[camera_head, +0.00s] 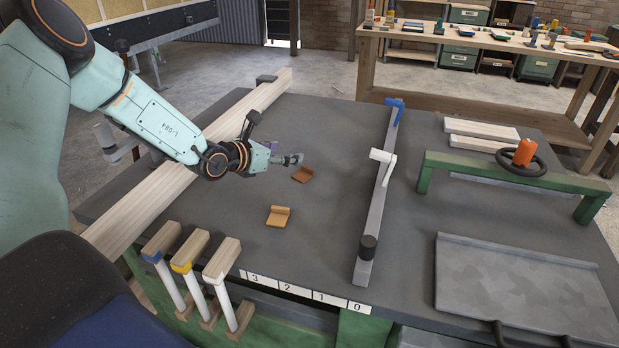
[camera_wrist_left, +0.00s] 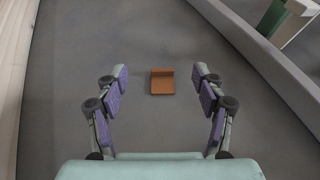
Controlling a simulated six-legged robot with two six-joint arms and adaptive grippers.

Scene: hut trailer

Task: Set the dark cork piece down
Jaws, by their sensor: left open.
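In the left wrist view the brown piece (camera_wrist_left: 162,86) lies ahead, between the two fingers in the picture and apart from both. My left gripper (camera_head: 273,139) is open and empty, with its fingers spread above the table beside the dark piece. The wrist view also shows its spread purple-padded fingers (camera_wrist_left: 161,74). A lighter tan cork piece (camera_head: 278,217) lies nearer the front. My right gripper is not in view.
A long wooden beam (camera_head: 150,207) lies along the table's left side. A grey rail (camera_head: 377,200) with a white lever and blue end crosses the middle. A green frame (camera_head: 520,178) and a grey plate (camera_head: 520,285) are at right. Table around the cork pieces is clear.

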